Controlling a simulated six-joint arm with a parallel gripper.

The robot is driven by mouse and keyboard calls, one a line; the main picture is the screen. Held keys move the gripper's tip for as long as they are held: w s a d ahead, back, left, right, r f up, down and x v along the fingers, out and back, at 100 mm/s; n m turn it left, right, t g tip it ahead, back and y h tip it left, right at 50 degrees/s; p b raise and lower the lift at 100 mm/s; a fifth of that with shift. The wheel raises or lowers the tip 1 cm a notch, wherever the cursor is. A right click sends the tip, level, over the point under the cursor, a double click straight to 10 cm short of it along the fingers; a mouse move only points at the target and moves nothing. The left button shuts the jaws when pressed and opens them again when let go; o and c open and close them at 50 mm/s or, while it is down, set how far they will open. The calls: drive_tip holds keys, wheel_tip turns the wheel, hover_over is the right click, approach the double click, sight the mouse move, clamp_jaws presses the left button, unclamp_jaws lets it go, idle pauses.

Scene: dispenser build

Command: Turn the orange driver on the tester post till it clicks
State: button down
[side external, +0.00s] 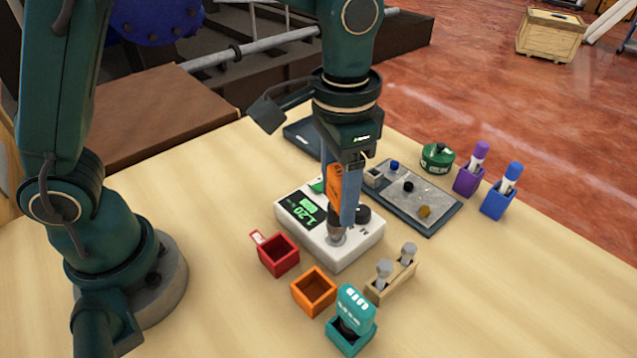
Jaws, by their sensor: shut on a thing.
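The orange driver (335,178) is upright between the blue fingers of my gripper (345,205), which is shut on it. The driver's lower tip meets the tester post (337,236) on the front part of the white tester (362,246). The fingers partly hide the driver. The tester's screen (306,207) shows green digits that look like 1.20. A dark knob (362,214) sits on the tester just right of the fingers.
A red bin (278,262), an empty orange bin (314,300) and a teal holder with a teal tool (353,308) stand in front. A wooden rack (392,284) holds two bolts. A grey tray (425,205), a green tin (437,157) and purple and blue marker holders (495,207) stand right.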

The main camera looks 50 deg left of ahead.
drive_tip(key=shift+r, duration=1.35)
